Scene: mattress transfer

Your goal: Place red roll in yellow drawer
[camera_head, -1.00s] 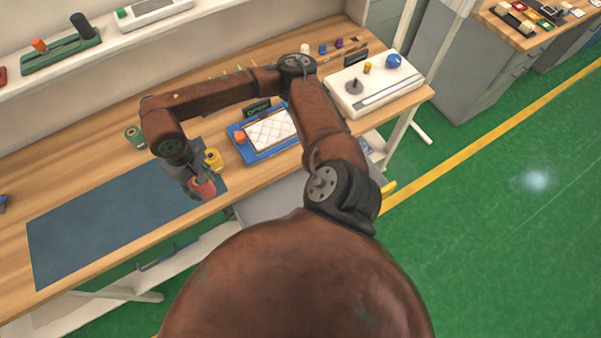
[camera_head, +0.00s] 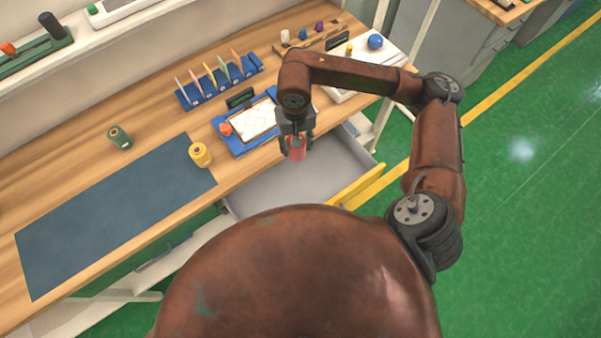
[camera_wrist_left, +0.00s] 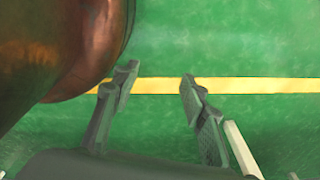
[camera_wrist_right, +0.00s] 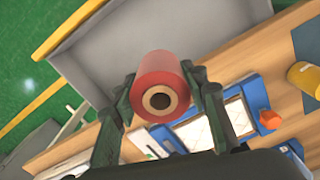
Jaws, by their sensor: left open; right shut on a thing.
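The red roll (camera_head: 297,152) is held between the fingers of my right gripper (camera_head: 296,143), which is shut on it. The roll's open end faces the camera in the right wrist view (camera_wrist_right: 160,84). The yellow drawer (camera_head: 357,187) is pulled open under the bench, with a grey inside and a yellow front. In the head view the roll appears over the far part of the drawer, near the bench's front edge; its exact height is hard to tell. My left gripper (camera_wrist_left: 153,95) is open and empty above the green floor, and it is out of the head view.
A blue tray (camera_head: 233,146) with a white pad lies just left of my right gripper. A blue rack (camera_head: 220,82) stands behind it.

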